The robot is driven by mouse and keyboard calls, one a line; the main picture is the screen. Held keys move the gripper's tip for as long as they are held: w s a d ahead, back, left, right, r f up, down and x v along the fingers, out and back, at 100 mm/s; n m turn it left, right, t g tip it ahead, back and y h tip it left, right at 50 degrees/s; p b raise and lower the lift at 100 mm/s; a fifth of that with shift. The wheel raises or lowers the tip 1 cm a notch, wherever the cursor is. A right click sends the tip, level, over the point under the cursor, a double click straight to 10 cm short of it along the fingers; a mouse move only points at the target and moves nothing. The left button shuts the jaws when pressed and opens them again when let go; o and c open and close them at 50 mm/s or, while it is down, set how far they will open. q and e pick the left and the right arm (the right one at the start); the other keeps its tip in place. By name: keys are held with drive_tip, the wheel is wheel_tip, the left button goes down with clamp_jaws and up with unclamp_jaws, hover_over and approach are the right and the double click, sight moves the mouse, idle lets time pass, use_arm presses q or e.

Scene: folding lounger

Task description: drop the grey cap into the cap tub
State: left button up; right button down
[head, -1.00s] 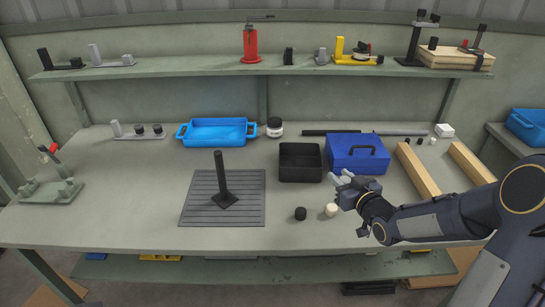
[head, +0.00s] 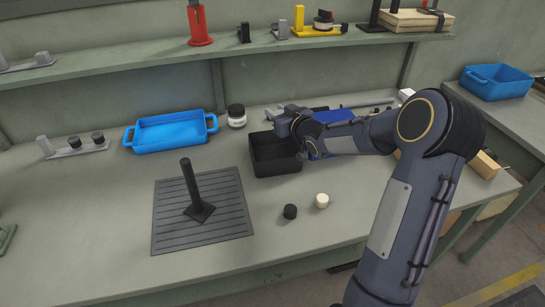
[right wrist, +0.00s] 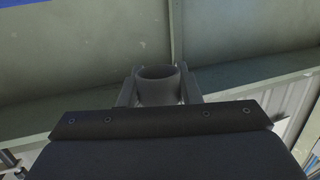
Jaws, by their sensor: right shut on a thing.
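My right gripper (head: 287,121) is over the back part of a black open tub (head: 277,169), which looks like the cap tub. In the right wrist view the two fingers (right wrist: 158,92) are shut on a dark grey, hollow round piece, the grey cap (right wrist: 157,73). In the head view the cap cannot be made out against the gripper. My left gripper is not in view.
A black cap (head: 290,211) and a cream cap (head: 322,201) stand on the bench in front of the tub. A black post (head: 188,182) stands on a slatted mat to the left. A blue tray (head: 170,132) lies behind, and a blue toolbox (head: 334,115) is partly hidden by my arm.

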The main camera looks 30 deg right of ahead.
wheel_tip(320, 180, down, 4)
drive_tip(key=shift+f+b, duration=0.2)
drive_tip(key=shift+b, duration=1)
drive_tip(key=c, duration=1)
unclamp_jaws()
drive_tip(key=shift+o, duration=0.2)
drive_tip(key=s+r, duration=0.1)
drive_tip(key=s, duration=0.6)
drive_tip(key=shift+s+d, duration=0.25)
drive_tip(key=shift+s, duration=0.1)
drive_tip(key=shift+r, duration=0.1)
